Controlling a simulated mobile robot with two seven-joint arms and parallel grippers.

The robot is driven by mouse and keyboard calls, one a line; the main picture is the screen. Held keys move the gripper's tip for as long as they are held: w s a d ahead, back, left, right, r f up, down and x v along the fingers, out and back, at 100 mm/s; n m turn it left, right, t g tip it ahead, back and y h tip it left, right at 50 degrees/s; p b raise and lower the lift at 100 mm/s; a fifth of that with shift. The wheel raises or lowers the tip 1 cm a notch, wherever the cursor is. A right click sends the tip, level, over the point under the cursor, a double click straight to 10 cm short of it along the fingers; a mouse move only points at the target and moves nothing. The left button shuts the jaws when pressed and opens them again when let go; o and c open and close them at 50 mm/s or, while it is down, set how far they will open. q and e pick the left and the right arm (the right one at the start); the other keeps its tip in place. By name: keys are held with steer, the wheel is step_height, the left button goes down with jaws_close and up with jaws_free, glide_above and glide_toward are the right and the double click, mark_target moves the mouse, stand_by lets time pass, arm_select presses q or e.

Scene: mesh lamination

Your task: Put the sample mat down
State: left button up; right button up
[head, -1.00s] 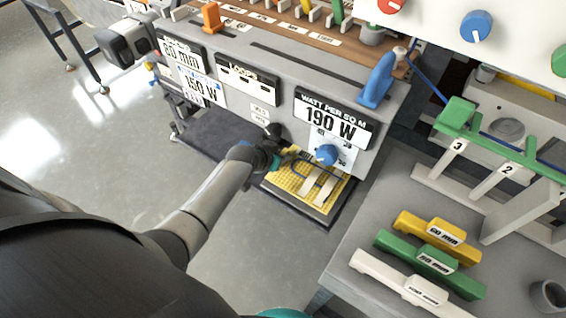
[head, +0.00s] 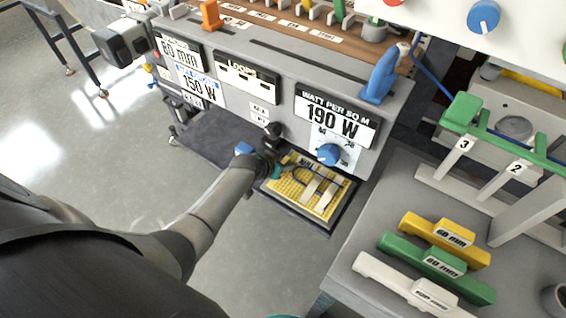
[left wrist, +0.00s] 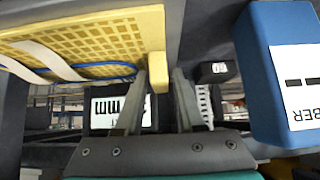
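The sample mat is a yellow grid panel (head: 292,190) with pale strips and a blue cable. It lies on a dark tray (head: 318,228) under the 190 W dial. My left gripper (head: 277,166) is at the mat's upper left edge, its fingers partly hidden in the head view. In the left wrist view the mat (left wrist: 95,42) fills the upper left. A yellow tab (left wrist: 158,75) on its edge stands by the fingertips of my left gripper (left wrist: 160,84).
A blue labelled block (left wrist: 290,75) stands close right of the fingers in the left wrist view. The machine front (head: 230,105) rises behind the mat. A grey table (head: 380,195) at right carries yellow, green and white bars.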

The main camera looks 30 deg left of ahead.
arm_select(q)
steer(key=shift+o, duration=0.9)
steer(key=shift+r, duration=0.1)
steer(key=shift+s+r+p, duration=0.15)
steer(key=shift+r+p, duration=0.1)
steer(key=shift+p, duration=0.1)
steer(key=p+v, duration=0.5)
steer(key=v, duration=0.6)
steer(key=shift+s+r+p, duration=0.15)
steer(key=shift+r+p, duration=0.05)
steer(key=shift+p, duration=0.1)
steer(key=shift+a, duration=0.1)
